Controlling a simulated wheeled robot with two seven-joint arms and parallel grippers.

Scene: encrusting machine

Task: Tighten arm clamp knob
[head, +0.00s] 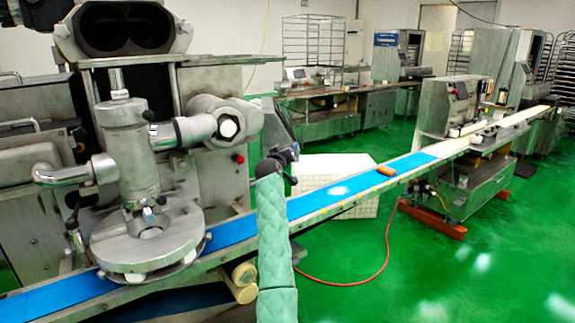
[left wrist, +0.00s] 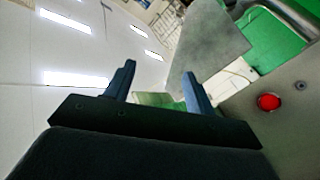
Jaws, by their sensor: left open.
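The steel encrusting machine (head: 130,150) fills the left of the head view. A horizontal arm (head: 183,132) runs from its upright cylinder to a large round clamp (head: 243,112) with a white-capped end (head: 228,128). Small dark knobs show on the cylinder (head: 148,115) and below it (head: 161,200); I cannot tell which is the arm clamp knob. My left gripper (head: 290,160) is right of the clamp, apart from it, at the top of my green-sleeved arm. In the left wrist view its two fingers (left wrist: 158,80) are apart with nothing between them. My right gripper does not show.
A red button (head: 239,159) sits on the machine's side panel; it also shows in the left wrist view (left wrist: 268,102). A blue conveyor belt (head: 310,205) passes behind my arm, bearing an orange-brown piece (head: 386,170). A red hose (head: 385,255) lies on the open green floor.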

